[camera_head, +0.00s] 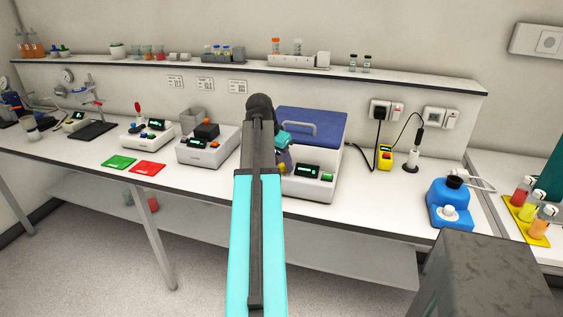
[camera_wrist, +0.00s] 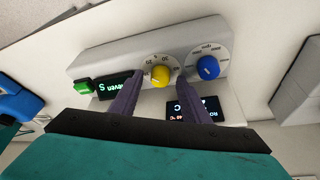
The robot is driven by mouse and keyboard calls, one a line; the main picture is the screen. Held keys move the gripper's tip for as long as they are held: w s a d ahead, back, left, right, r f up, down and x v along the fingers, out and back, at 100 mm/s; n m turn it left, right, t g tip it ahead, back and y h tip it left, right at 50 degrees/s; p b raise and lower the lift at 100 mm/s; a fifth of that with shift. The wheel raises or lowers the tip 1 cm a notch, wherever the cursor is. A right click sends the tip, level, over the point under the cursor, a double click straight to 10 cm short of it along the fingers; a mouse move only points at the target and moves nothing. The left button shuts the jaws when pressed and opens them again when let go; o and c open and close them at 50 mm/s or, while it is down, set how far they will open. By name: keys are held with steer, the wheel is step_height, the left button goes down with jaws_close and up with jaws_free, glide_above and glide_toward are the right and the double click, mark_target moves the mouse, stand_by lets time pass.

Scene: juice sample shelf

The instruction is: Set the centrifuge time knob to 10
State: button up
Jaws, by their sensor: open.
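The centrifuge (camera_head: 316,187) is a white box with a blue lid (camera_head: 313,122), on the bench right of centre. In the wrist view its control panel appears upside down, with a yellow knob (camera_wrist: 161,77), a blue knob (camera_wrist: 208,67) and a green button (camera_wrist: 83,86). Small numbers surround the yellow knob, but its setting is too small to read surely. Knob name labels are not legible. My gripper (camera_wrist: 160,79) is open, one finger on each side of the yellow knob; contact cannot be told. In the head view my gripper (camera_head: 283,160) is at the centrifuge front, partly hidden by my arm.
Two lit displays (camera_wrist: 116,88) (camera_wrist: 190,109) are on the panel by the fingers. Other instruments (camera_head: 209,148) stand to the left. A yellow device (camera_head: 385,158) with cables and a blue device (camera_head: 450,204) stand to the right. The bench front has free room.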

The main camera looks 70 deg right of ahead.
steer(key=shift+f, duration=0.15)
steer(key=c, duration=1)
steer(key=shift+s+n, duration=0.1)
steer(key=shift+n, duration=0.5)
steer(key=n+t+p, duration=0.1)
steer(key=n, duration=0.2)
steer(key=shift+s+t+p, duration=0.15)
steer(key=shift+t+p, duration=0.15)
steer(key=shift+p, duration=0.05)
steer(key=n+t+p, duration=0.1)
steer(key=n+t, duration=0.1)
steer(key=n, duration=0.3)
steer(key=shift+s+d, duration=0.1)
